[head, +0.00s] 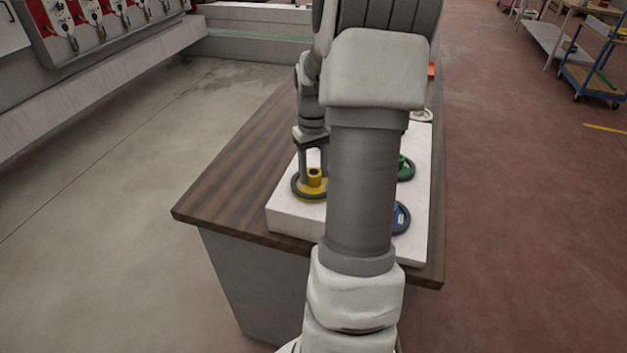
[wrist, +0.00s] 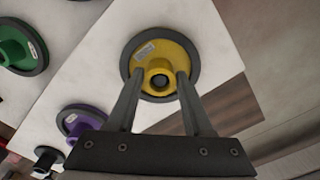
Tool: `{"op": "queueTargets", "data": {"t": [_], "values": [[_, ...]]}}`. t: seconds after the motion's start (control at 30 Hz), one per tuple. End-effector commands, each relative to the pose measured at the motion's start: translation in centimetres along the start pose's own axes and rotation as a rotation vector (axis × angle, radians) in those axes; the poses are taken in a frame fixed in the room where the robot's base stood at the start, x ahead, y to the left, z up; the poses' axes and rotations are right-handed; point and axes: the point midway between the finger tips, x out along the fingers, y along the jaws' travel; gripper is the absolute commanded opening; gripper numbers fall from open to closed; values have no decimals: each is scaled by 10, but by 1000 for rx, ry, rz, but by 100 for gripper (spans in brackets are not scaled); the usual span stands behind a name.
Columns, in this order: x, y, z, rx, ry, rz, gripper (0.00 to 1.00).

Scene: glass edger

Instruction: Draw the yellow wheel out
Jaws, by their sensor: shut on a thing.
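The yellow wheel (head: 310,188) has a dark rim and a raised hub with a dark hole. It is at the near left part of a white block (head: 292,219), and it also shows in the wrist view (wrist: 172,49). My gripper (head: 313,172) points down from above, with its two fingers on opposite sides of the hub. In the wrist view my gripper (wrist: 160,76) is shut on the hub. The wheel looks level, at or very near the block's top; I cannot tell whether there is a gap under it.
The block lies on a wooden-topped table (head: 235,190). A green wheel (head: 406,168) and a blue wheel (head: 402,218) are at the block's right side, partly behind my arm. A purple wheel (wrist: 88,125) shows in the wrist view. The tabletop left of the block is clear.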

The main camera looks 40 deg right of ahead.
Motion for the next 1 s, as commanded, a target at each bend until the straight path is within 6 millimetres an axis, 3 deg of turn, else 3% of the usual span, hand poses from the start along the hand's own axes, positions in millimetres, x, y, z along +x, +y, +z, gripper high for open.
{"op": "queueTargets", "data": {"t": [1.0], "values": [[-13,0,0,0,1,1,0]]}}
